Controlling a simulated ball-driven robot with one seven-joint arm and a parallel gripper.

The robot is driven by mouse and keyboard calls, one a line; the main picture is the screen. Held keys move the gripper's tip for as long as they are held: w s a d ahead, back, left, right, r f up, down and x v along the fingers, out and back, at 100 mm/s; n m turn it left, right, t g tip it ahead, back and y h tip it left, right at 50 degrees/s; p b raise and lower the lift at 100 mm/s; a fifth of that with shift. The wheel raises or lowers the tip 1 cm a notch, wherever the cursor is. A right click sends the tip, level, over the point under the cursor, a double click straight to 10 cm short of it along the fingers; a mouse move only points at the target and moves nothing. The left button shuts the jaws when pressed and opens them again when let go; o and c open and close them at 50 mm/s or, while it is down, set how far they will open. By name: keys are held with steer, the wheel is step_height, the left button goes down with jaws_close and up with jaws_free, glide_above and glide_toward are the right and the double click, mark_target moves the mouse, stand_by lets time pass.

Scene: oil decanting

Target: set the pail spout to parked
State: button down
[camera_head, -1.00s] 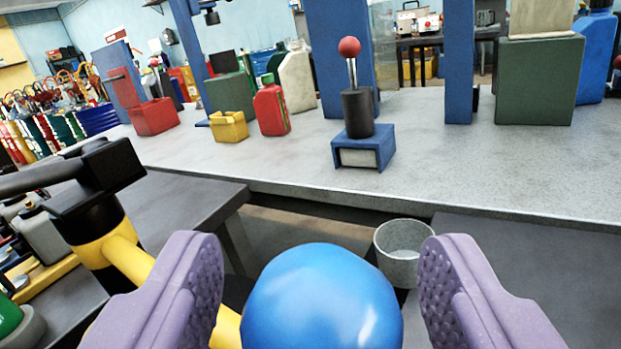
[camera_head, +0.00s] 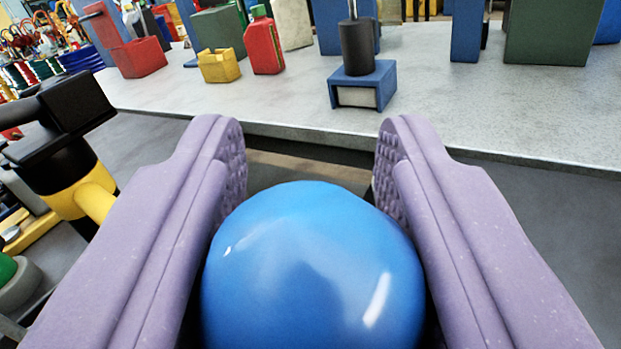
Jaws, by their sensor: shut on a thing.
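A large glossy blue ball knob (camera_head: 312,265) fills the lower middle of the view. My gripper (camera_head: 308,145) is shut on it, with one purple finger on each side and both fingertips reaching past the ball. A yellow bar (camera_head: 92,198) with a black fitting (camera_head: 62,125) stands at the left; it slants down toward my left finger and is hidden behind it. Where the bar meets the ball is hidden. I cannot tell the spout's setting.
A grey bench (camera_head: 230,105) crosses ahead. On it stand a blue block with a black post (camera_head: 357,45), a yellow bin (camera_head: 219,66), a red can (camera_head: 263,45), a red box (camera_head: 137,57) and a green block (camera_head: 550,30). A dark surface (camera_head: 550,215) lies at the right.

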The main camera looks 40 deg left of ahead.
steer(key=shift+w+n+g+y, duration=0.3)
steer(key=shift+w+y, duration=0.1)
steer(key=shift+w, duration=0.2)
steer(key=w+a+n+g+y+b, duration=0.1)
steer(key=w+a+n+g+y, duration=0.2)
steer(key=w+g, duration=0.3)
steer(key=w+a+n+g+y+b, duration=0.2)
steer(key=w+a+n+g+y, duration=0.2)
steer(key=w, duration=0.4)
steer(key=shift+w+n+g+y+b, duration=0.35)
steer(key=shift+n+g+y, duration=0.25)
steer(key=shift+n+g, duration=0.5)
steer(key=shift+a, duration=0.1)
steer(key=c, duration=1.1)
jaws_free()
steer(key=o, duration=0.4)
steer(key=shift+w+a, duration=0.2)
steer(key=shift+d, duration=0.1)
